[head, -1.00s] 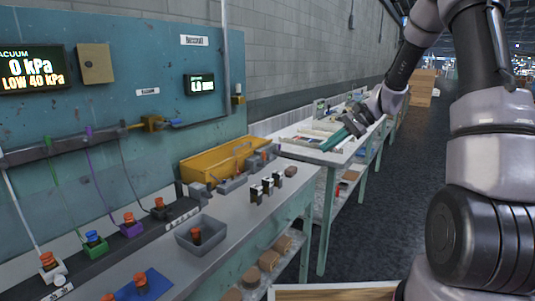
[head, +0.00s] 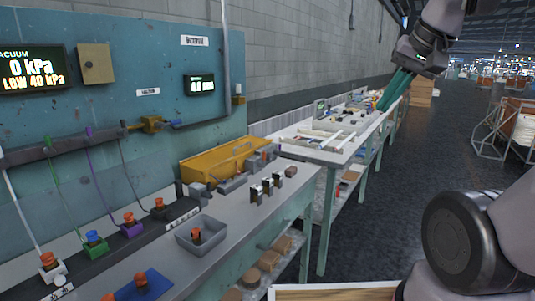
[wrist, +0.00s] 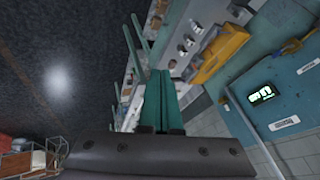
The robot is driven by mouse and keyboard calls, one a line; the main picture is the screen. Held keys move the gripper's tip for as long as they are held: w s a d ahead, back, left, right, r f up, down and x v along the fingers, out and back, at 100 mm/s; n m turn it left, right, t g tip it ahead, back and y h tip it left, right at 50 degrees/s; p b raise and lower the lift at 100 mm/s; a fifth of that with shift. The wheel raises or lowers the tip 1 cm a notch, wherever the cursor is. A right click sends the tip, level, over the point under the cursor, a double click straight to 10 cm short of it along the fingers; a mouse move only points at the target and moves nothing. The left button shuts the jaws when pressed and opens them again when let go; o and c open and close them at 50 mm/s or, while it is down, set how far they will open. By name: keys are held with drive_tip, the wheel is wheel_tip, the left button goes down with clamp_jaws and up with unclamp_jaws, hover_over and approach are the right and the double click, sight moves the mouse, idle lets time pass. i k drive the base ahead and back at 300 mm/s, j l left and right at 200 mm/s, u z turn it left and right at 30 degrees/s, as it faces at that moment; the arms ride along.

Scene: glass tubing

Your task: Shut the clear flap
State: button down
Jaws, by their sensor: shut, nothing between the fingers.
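I cannot make out the clear flap for certain in either view. My gripper (head: 394,92) is at the upper right of the head view, with its long teal fingers together, pointing down and left. It appears above the far benches' right edge and holds nothing. In the wrist view my gripper (wrist: 161,104) shows its two teal fingers side by side, with the benches beyond them. A white-framed worktop (head: 318,148) with pale bars on it stands on the second bench, left of and below the gripper in the head view.
The near grey bench (head: 225,233) carries a yellow bin (head: 215,165), a grey tray (head: 203,236) and several colored valves. A blue panel (head: 120,75) with displays stands behind it. The dark floor (head: 430,150) on the right is open, with a wire-framed crate (head: 515,130) further off.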

sight(85, 179)
drive_tip(key=u, duration=1.65)
drive_tip(key=i+l+u, duration=0.25)
drive_tip(key=i+l, duration=0.25)
drive_tip(key=i, duration=0.1)
